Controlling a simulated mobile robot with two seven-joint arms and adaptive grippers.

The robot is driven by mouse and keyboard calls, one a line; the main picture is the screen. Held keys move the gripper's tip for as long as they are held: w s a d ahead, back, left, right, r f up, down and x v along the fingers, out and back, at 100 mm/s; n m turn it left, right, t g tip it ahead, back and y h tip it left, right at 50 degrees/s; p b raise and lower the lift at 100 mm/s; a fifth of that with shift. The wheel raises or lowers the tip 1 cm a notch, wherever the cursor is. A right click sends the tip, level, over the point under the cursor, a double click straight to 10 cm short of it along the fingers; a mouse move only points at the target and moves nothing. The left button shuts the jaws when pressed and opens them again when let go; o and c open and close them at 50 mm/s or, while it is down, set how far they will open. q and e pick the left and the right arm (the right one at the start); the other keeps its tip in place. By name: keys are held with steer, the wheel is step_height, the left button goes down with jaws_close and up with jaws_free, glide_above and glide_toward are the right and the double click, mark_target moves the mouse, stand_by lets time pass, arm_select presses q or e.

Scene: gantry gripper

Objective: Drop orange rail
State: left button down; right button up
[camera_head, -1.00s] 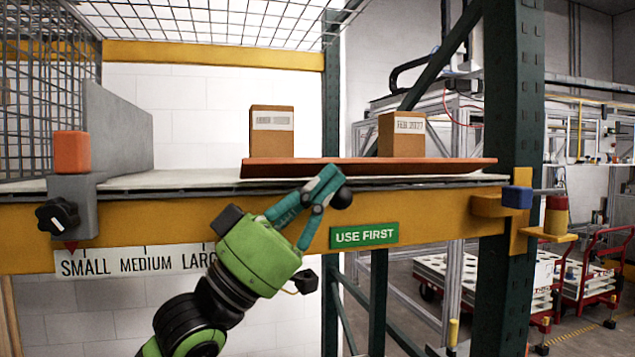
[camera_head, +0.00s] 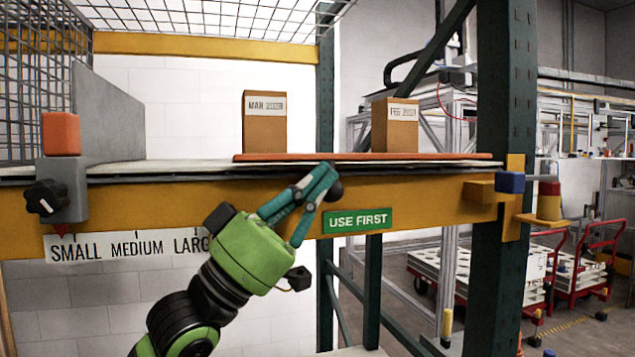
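The orange rail (camera_head: 350,157) is a long thin board lying nearly flat along the front of the shelf, in front of two brown boxes. My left gripper (camera_head: 326,178) is just below the rail, in front of the yellow beam (camera_head: 420,205). The tips look close to the rail's underside; contact is unclear. My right gripper is out of view.
Left box (camera_head: 265,128) and right box (camera_head: 395,128) stand on the shelf. An orange block on a grey bracket with a black knob (camera_head: 46,198) is at the left. A green "USE FIRST" sign (camera_head: 357,221) is right of my gripper. A dark green post (camera_head: 506,130) rises at the right.

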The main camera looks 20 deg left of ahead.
arm_select(q)
steer(key=shift+w+a+f, duration=0.1)
steer(key=shift+w, duration=0.05)
steer(key=v, duration=1.2)
steer(key=shift+s, duration=0.2)
